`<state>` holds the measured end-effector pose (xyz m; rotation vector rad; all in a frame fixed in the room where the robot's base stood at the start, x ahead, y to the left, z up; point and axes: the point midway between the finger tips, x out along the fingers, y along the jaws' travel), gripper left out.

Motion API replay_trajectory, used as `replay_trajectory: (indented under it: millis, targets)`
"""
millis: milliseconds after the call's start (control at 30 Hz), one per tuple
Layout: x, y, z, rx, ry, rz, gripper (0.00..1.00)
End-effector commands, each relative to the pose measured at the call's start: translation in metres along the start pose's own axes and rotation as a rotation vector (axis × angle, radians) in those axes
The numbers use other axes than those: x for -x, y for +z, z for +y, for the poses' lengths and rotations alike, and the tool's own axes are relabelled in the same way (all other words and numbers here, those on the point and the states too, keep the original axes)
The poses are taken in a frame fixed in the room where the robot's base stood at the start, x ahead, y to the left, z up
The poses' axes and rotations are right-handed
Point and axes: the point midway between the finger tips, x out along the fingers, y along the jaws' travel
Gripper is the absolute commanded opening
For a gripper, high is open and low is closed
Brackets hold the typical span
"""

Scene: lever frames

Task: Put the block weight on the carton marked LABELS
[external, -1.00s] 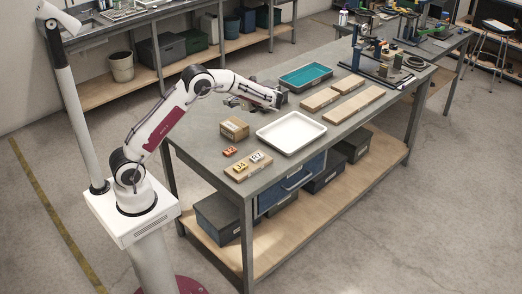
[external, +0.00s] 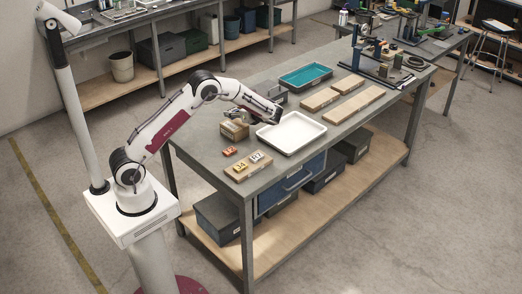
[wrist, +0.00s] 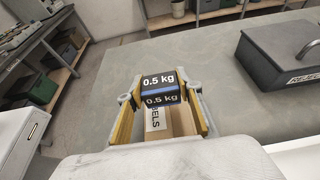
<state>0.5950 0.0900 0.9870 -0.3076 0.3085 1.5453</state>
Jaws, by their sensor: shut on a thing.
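The block weight (wrist: 160,90), dark with a blue band and marked 0.5 kg, is between the yellow-lined fingers of my gripper (wrist: 161,100). My gripper is shut on it. The brown carton (wrist: 183,122) is below the block in the wrist view, its label partly hidden but ending in "ELS". In the external view my gripper (external: 240,115) is right over the carton (external: 235,131), near the bench's left part. I cannot tell whether the block touches the carton's top.
A grey lidded box (wrist: 285,55) with a handle stands beyond the carton. A white tray (external: 291,133) is right of it, a teal-lined tray (external: 306,75) farther back. Orange tags (external: 229,151) and a wooden board with tags (external: 248,167) lie in front.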

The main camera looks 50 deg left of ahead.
Motion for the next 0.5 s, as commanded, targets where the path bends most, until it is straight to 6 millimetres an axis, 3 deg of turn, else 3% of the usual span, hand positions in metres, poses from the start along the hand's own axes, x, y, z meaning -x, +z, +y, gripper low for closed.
replay_trajectory:
  millis: [500]
  targets:
    - [-0.014, -0.033, 0.0, 0.001, -0.001, -0.001, 0.0]
